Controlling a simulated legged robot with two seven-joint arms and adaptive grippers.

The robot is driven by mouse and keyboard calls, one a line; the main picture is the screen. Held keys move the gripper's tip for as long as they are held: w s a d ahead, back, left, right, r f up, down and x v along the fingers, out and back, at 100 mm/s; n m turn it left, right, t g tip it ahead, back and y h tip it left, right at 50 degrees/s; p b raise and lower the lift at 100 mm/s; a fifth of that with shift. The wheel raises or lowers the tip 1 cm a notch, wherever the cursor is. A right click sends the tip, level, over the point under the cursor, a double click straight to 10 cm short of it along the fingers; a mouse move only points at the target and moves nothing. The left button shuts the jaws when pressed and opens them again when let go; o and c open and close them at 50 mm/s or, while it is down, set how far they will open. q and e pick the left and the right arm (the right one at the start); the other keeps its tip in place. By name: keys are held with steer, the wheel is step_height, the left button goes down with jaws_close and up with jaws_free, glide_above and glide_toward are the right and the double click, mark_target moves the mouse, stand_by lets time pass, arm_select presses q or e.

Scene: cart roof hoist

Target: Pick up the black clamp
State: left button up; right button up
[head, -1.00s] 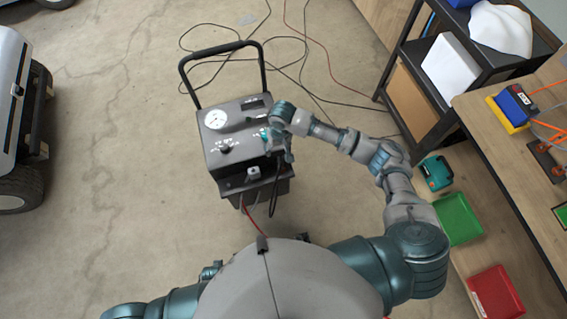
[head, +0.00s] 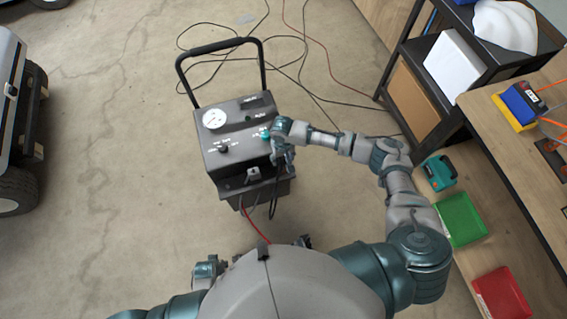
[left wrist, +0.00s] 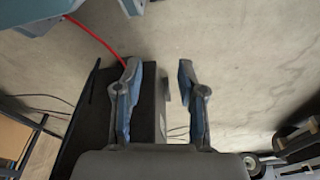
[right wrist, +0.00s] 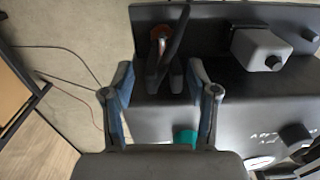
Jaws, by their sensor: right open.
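The black clamp (right wrist: 171,52) shows in the right wrist view on the shelf of the grey cart, with a copper-coloured spot near its jaws. My right gripper (right wrist: 160,72) is open, one finger on each side of the clamp; I cannot tell whether they touch it. In the head view my right gripper (head: 280,158) is over the cart's near right edge and hides most of the clamp. My left gripper (left wrist: 158,76) is open and empty in the left wrist view, with the dark cart side behind it.
The grey cart (head: 230,155) has a gauge, knobs and a tall black handle. A grey block (right wrist: 262,48) sits right of the clamp. Cables (head: 300,50) lie on the floor behind. A workbench (head: 505,140) and a dark shelf (head: 450,50) stand at the right. A vehicle (head: 12,110) is at left.

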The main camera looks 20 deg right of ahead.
mark_target(282, 165)
steer(key=f, duration=0.3)
steer(key=f+b, duration=0.1)
steer(key=shift+s+a+f, duration=0.15)
steer(key=shift+s+a, duration=0.15)
steer(key=shift+a, duration=0.1)
steer(key=shift+d, duration=0.35)
steer(key=shift+c, duration=1.3)
steer(key=c, duration=0.8)
jaws_close()
arm_select(q)
steer(key=r, duration=0.1)
steer(key=w+r, duration=0.1)
steer(key=shift+r, duration=0.3)
steer(key=shift+a, duration=0.15)
arm_select(e)
steer(key=shift+a, duration=0.2)
